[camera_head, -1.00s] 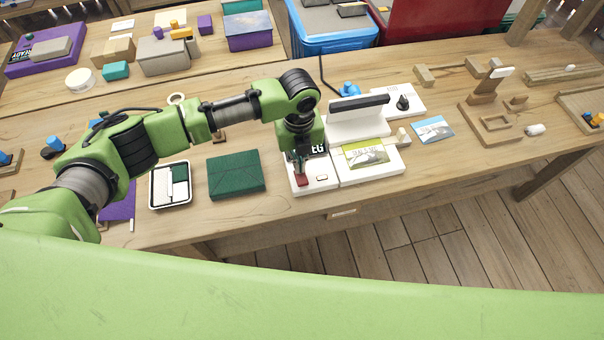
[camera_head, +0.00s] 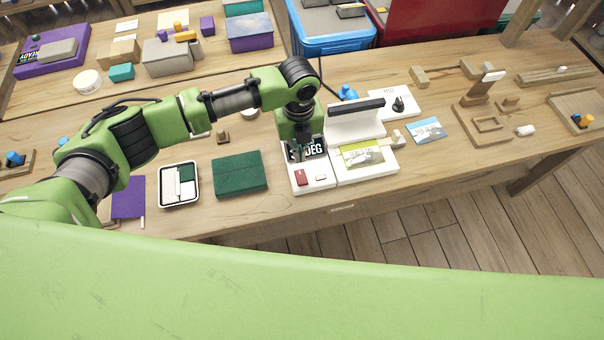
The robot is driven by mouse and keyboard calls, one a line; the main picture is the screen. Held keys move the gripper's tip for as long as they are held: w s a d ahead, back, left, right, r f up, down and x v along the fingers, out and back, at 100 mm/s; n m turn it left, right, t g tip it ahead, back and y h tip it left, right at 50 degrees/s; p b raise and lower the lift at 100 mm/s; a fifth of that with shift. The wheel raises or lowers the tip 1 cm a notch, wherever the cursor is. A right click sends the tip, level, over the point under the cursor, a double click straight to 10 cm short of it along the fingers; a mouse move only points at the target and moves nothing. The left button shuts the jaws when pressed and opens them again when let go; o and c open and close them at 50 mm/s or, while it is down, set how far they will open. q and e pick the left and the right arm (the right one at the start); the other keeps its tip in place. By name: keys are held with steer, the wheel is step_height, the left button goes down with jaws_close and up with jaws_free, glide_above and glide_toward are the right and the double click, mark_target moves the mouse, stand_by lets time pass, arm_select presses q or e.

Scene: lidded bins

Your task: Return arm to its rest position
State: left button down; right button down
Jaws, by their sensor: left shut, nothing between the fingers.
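My left arm, green with dark joints, reaches in from the left over the wooden table. Its gripper (camera_head: 296,152) points down, shut and empty, just above the back part of a white base (camera_head: 316,184). The fingers are small and partly lost against a dark lettered panel (camera_head: 314,147). My right gripper is not in view.
A dark green box (camera_head: 239,187) and a black-rimmed tray (camera_head: 164,199) lie left of the base. A white stand (camera_head: 357,131) and a picture card (camera_head: 362,155) are to the right. Blue (camera_head: 303,46) and red (camera_head: 437,28) bins stand behind. Open floor lies front right.

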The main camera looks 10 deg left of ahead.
arm_select(q)
steer(key=s+d+n+t+h, duration=0.1)
steer(key=s+d+n+h, duration=0.4)
steer(key=s+d+n, duration=0.55)
steer(key=s+a+n+t+y, duration=0.1)
steer(key=s+a+n+y, duration=0.1)
steer(key=s+a+n, duration=0.75)
steer(key=s+a+n+t+y, duration=0.2)
steer(key=s+a+n+y, duration=0.15)
steer(key=a+n, duration=0.95)
step_height(320, 180, down, 28)
steer(key=s+a+m+g+b, duration=0.1)
steer(key=a+m+g+b, duration=0.1)
steer(key=a+m+b, duration=0.1)
steer(key=s+a+f+b, duration=0.1)
steer(key=s+f+b, duration=0.1)
steer(key=s+f, duration=0.7)
steer(key=s+a+f+g+b, duration=0.1)
steer(key=s+f, duration=0.8)
steer(key=f, duration=0.3)
steer(key=shift+a+b, duration=0.35)
steer(key=shift+a, duration=0.05)
